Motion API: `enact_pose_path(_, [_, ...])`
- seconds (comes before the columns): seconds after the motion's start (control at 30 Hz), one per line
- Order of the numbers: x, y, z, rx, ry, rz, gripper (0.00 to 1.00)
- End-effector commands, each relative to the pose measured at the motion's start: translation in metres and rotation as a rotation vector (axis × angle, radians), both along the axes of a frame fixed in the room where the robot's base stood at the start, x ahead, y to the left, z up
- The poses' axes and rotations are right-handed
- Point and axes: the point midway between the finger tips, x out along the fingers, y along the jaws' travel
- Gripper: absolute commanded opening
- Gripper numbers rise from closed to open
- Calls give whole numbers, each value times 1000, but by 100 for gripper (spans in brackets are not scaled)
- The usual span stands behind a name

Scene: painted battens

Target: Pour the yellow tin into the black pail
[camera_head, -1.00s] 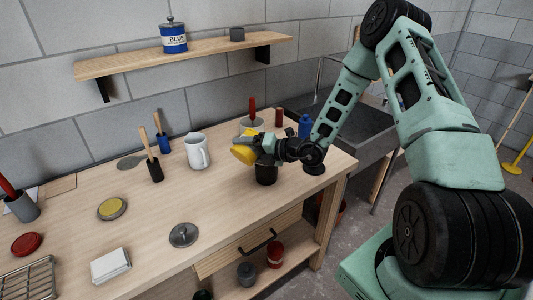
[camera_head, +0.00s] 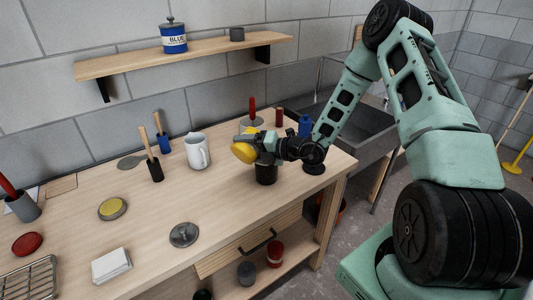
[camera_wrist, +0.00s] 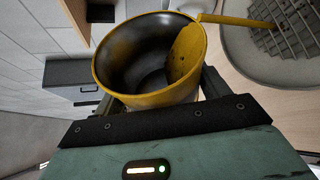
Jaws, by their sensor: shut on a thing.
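My gripper (camera_head: 262,144) is shut on the yellow tin (camera_head: 243,153) and holds it above the bench, tipped strongly over on its side. The black pail (camera_head: 265,174) stands upright on the bench just below my gripper and the tin; its mouth is partly hidden by them. In the wrist view the tin (camera_wrist: 104,77) sits between my fingers, with a dark inside and a yellow patch on its inner wall. A yellow bar reaches from its rim to the upper right. I cannot see any stream or the pail's contents.
A white jug (camera_head: 198,151) stands left of the pail. A blue bottle (camera_head: 304,126) and a dark red cylinder (camera_head: 279,117) stand behind, near the sink (camera_head: 365,130). The bench's right edge is close to the pail.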

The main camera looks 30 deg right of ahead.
Motion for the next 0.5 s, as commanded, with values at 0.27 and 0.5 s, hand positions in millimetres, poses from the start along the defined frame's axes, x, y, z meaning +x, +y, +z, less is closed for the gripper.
enact_pose_path(0.27, [1, -1, 3, 23, 4, 0, 36])
enact_pose_path(0.5, [1, -1, 4, 40, 10, 1, 36])
